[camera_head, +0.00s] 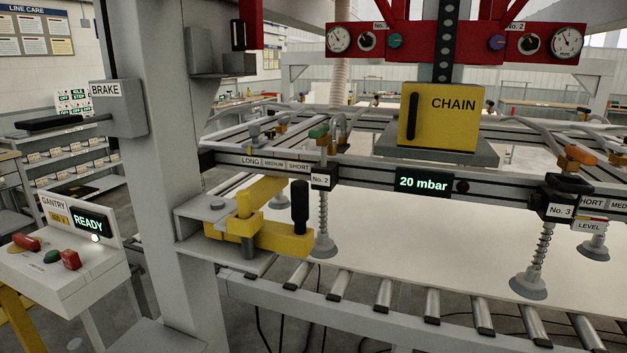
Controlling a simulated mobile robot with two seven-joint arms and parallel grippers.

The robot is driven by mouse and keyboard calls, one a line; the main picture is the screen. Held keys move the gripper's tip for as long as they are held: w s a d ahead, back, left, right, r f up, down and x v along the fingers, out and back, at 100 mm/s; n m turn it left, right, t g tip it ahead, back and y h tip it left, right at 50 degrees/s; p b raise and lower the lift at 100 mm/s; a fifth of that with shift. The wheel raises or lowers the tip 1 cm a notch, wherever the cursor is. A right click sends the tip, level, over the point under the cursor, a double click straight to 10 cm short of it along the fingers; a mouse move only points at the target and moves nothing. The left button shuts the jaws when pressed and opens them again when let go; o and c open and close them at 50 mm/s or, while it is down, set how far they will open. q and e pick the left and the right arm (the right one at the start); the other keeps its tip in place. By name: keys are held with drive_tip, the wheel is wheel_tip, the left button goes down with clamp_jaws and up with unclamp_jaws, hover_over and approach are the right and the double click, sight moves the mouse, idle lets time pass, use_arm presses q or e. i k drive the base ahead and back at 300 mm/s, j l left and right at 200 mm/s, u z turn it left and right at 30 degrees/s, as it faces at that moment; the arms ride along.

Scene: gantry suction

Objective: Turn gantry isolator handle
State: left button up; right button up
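The gantry console (62,292) stands at the lower left, with a GANTRY label and a lit READY display (90,222). Its sloped top carries a red control (27,242), a green button (52,257) and a second red control (70,260). A small yellow label on the console is too small to read. No handle in view is legibly marked as the isolator, so I cannot tell which part it is. Neither of my grippers is in view, and nothing is seen touching the console.
A BRAKE box (120,108) with a black-gripped lever (48,124) juts from the grey post (180,200). A yellow arm with a black knob (299,207) sticks out from the post. The suction frame, reading 20 mbar (424,183), hangs over a pale sheet (420,262) and rollers.

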sight(31, 244)
drive_tip(key=u, duration=1.6)
drive_tip(key=i+j+z, duration=0.1)
drive_tip(key=z, duration=0.7)
drive_tip(key=i+j+z, duration=0.1)
drive_tip(key=j+z, duration=1.1)
drive_tip(key=j, duration=1.3)
drive_tip(key=k+j+z, duration=0.1)
drive_tip(key=j, duration=0.85)
